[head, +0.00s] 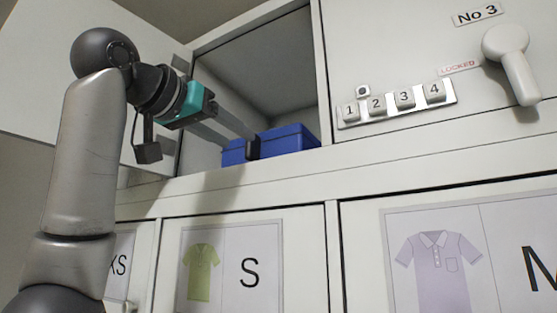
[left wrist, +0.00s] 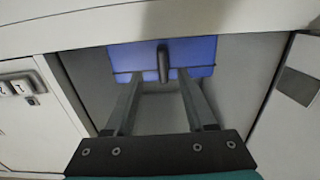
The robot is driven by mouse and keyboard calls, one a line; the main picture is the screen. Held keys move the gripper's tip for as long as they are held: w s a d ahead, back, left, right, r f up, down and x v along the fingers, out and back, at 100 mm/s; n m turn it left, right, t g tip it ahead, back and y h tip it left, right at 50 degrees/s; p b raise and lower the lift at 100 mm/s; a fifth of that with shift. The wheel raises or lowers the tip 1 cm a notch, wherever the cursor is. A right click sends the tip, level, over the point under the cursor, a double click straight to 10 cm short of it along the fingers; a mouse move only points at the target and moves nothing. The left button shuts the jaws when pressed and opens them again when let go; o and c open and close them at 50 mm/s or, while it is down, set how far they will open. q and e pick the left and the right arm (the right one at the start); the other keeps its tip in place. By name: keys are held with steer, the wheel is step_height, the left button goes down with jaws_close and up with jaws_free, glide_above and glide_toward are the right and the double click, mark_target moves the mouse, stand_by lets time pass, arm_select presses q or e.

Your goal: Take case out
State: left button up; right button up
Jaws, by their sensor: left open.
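The blue case (head: 287,138) sits inside an open locker compartment, on its floor. It also shows in the left wrist view (left wrist: 203,52), with a dark upright handle (left wrist: 163,62) on its front face. My left gripper (head: 239,141) reaches into the compartment from the left. In the left wrist view its two long fingers (left wrist: 160,73) are open, one on each side of the handle, with gaps to it. Whether the tips touch the case front cannot be told. My right gripper is in neither view.
The compartment's door (head: 75,75) stands open on the left, behind my left arm. To the right is a closed door with a keypad (head: 395,103), a "LOCKED" label and a lever handle (head: 512,65). Doors with shirt pictures (head: 203,270) lie below. Compartment side walls flank the fingers.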

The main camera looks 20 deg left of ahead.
mark_target(247, 145)
arm_select(q)
steer(key=shift+w+r, duration=0.1)
steer(key=shift+w, duration=0.3)
steer(key=w+p, duration=0.2)
steer(key=w, duration=0.1)
steer(key=shift+w+r, duration=0.15)
steer(key=shift+w, duration=0.6)
steer(key=shift+c, duration=0.6)
jaws_close()
steer(key=shift+s, duration=0.1)
